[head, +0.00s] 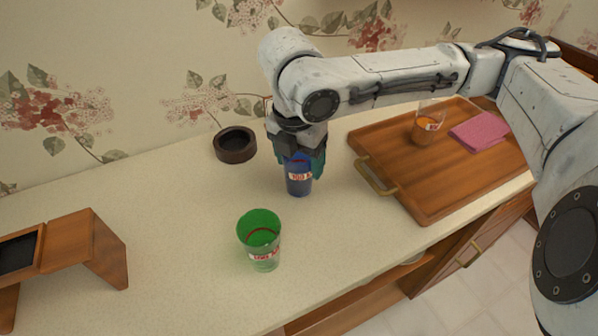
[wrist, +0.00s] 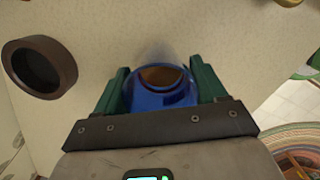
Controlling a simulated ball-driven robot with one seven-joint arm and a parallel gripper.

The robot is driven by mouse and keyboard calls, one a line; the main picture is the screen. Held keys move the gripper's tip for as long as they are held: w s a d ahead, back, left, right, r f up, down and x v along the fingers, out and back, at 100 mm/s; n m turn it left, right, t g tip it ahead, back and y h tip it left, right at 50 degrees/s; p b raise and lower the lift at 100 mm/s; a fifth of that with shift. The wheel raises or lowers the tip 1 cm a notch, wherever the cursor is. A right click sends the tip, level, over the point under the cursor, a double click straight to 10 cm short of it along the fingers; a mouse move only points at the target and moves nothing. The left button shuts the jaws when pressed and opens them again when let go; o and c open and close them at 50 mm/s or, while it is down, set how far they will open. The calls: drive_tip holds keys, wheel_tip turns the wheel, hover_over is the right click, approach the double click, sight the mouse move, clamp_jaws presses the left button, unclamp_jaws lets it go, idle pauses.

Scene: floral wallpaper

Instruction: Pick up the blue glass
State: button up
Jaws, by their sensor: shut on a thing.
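The blue glass (head: 299,180) stands upright on the pale counter, with a white and red label on its side. My gripper (head: 303,160) comes down over it from above, and its fingers are shut on the upper part of the glass. In the wrist view the blue glass (wrist: 162,92) sits between the two green fingers of my gripper (wrist: 160,92), one on each side. Its open rim and brownish inside show. The fingers and palm hide part of the glass in both views.
A green glass (head: 262,240) stands in front of the blue one. A dark round bowl (head: 235,145) is behind left. A wooden tray (head: 440,195) at right bears a glass with orange contents (head: 426,128) and a pink cloth (head: 480,132). A wooden stand (head: 92,245) is far left.

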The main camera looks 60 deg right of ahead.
drive_tip(key=c, duration=0.4)
